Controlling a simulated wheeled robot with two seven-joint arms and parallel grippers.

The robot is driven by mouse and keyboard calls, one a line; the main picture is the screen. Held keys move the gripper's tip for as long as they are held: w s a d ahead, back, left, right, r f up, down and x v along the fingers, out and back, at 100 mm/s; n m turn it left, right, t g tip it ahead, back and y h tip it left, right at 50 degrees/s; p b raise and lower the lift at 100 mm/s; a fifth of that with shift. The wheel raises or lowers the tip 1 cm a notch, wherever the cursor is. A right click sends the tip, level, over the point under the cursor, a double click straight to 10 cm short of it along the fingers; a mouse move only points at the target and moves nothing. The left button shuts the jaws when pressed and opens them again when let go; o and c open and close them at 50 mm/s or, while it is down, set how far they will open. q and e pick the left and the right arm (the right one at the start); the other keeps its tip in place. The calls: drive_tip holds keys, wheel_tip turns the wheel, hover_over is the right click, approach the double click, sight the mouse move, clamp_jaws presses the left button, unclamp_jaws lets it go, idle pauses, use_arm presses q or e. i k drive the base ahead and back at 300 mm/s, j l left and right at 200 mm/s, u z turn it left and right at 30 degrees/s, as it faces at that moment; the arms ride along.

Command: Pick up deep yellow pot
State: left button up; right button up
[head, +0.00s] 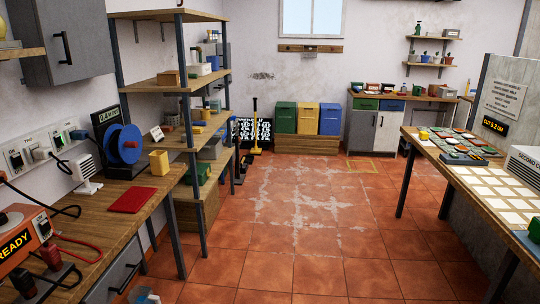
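A deep yellow, box-like pot (159,162) stands upright at the back right end of the wooden bench on the left, close to a shelf post. I cannot tell for certain which one is the named pot. Neither of my grippers shows in the head view.
A red flat item (132,200) and a blue reel (126,143) lie near the deep yellow pot. Shelving (187,130) rises beside it. The right table (412,139) holds many cards and tiles. The tiled floor (305,235) between is clear.

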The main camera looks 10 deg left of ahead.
sight(159, 160)
drive_tip(key=i, duration=1.4)
drive_tip(key=i+u, duration=0.25)
drive_tip(key=i, duration=0.2)
drive_tip(key=i+l+u, duration=0.25)
drive_tip(key=i, duration=0.25)
drive_tip(key=i+l+u, duration=0.25)
drive_tip(key=i, duration=0.2)
